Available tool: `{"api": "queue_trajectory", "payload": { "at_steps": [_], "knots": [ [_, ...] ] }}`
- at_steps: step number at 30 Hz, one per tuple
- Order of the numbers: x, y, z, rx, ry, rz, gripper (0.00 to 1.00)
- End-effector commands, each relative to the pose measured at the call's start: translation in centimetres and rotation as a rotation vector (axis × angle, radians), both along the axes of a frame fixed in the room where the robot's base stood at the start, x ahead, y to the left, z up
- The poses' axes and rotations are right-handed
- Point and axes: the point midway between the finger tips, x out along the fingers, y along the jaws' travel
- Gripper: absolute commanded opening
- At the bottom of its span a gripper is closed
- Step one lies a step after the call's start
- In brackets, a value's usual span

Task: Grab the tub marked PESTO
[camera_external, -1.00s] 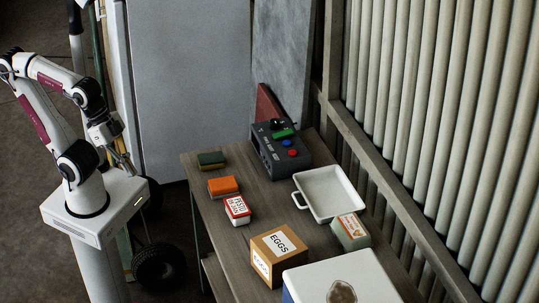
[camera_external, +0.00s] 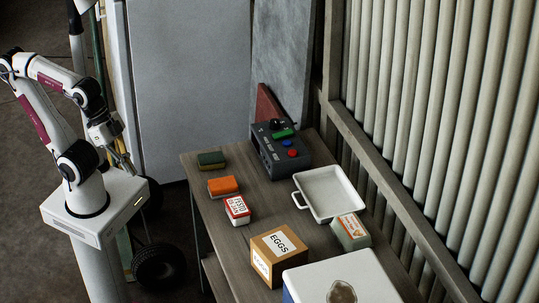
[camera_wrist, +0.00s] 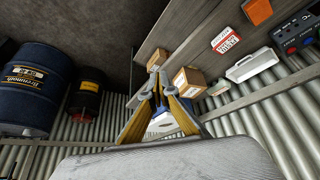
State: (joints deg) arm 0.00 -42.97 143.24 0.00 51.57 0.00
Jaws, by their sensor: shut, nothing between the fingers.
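The PESTO tub (camera_external: 237,210) is a small white tub with red and white labels. It stands on the wooden table near its left edge, between the orange block and the EGGS box. In the wrist view a red and white labelled tub (camera_wrist: 225,41) shows at the upper right; its lettering is too small to read for sure. My gripper (camera_external: 128,168) hangs left of the table, beside my base and well apart from the tub. In the wrist view my gripper (camera_wrist: 158,84) has its fingers together with nothing held.
Barrels (camera_wrist: 33,88) stand apart.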

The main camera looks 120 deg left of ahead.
Motion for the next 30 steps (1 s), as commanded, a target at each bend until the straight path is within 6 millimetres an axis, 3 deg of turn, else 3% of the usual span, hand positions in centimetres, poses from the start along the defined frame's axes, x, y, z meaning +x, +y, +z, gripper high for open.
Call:
{"api": "queue_trajectory", "payload": {
  "at_steps": [12, 14, 23, 30],
  "knots": [
    [0.00, 0.00, 0.00, 0.000, 0.000, 0.000, 0.00],
    [0.00, 0.00, 0.00, 0.000, 0.000, 0.000, 0.13],
    [0.00, 0.00, 0.00, 0.000, 0.000, 0.000, 0.91],
    [0.00, 0.00, 0.00, 0.000, 0.000, 0.000, 0.94]
  ]
}}
